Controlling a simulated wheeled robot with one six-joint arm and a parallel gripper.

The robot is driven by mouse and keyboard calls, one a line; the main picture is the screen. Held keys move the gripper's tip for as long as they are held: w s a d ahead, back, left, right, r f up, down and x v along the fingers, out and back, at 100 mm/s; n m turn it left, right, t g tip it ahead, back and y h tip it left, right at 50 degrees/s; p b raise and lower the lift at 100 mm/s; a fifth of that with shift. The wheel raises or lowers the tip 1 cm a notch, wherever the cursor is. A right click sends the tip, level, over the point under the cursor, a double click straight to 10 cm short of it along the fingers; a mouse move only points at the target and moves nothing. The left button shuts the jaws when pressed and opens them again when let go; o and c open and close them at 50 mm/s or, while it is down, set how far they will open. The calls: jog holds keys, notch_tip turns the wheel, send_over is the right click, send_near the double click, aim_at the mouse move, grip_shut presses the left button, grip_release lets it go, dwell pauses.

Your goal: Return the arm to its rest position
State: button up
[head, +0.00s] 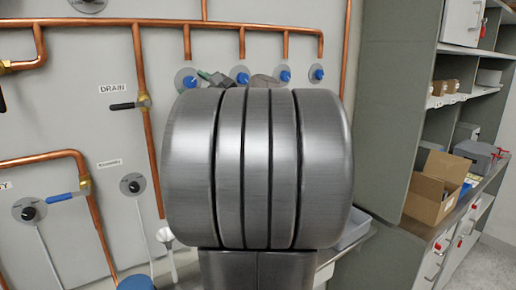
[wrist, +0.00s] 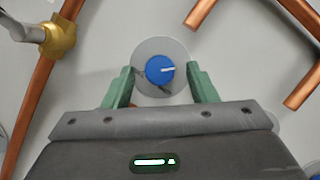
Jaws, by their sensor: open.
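My gripper (wrist: 161,72) is open, with its two green fingers spread left and right of a blue knob (wrist: 158,70) on a round grey plate. Nothing is held between the fingers. I cannot tell how deep the fingertips reach beside the knob. In the head view my large ribbed metal arm link fills the middle and hides most of the gripper. Only a small green and grey part of my gripper (head: 210,77) shows above it, close to the wall panel's row of blue knobs (head: 285,75).
Copper pipes (head: 147,130) run over the wall panel, with a black-handled drain valve (head: 130,105) and a blue-handled valve (head: 68,196) at left. A grey shelf unit (head: 393,110) with a cardboard box (head: 432,198) stands at right. Some floor shows at lower right.

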jog(key=m+t+p, duration=0.1)
jog(key=m, duration=0.1)
jog(key=m+h+p, duration=0.1)
jog(key=m, duration=0.1)
jog(key=shift+s+a+r+t, duration=0.1)
jog(key=shift+t, duration=0.3)
jog(key=shift+f+m+t+h+p, duration=0.2)
jog(key=shift+m+t+h+p, duration=0.35)
jog(key=shift+m, duration=0.85)
jog(key=shift+f, duration=0.1)
